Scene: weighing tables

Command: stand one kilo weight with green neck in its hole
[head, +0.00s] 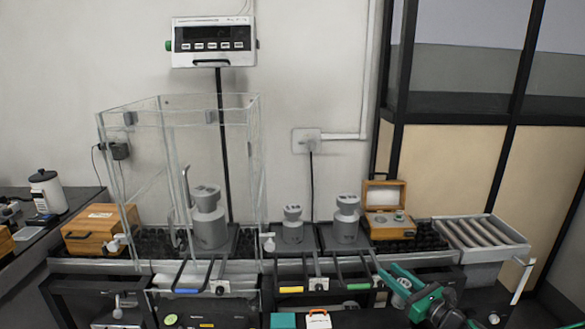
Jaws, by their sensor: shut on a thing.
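My gripper (402,284), with teal parts, is low at the right, in front of the table's front edge. It is shut on a small grey thing, which looks like a weight. The fingers cover part of it, and I cannot make out a green neck. An open wooden box (383,193) stands on the table behind and above my gripper. A small grey-green round piece (399,215) shows in the box. I cannot tell any empty hole in it at this size. My gripper is apart from the box.
Large grey weights stand on dark plates: one (209,222) by the clear glass enclosure (140,150), two (292,228) (346,222) in the middle. A roller tray (483,236) is right of the box. Handles with blue, yellow and green marks line the front edge. A wooden case (92,236) is at left.

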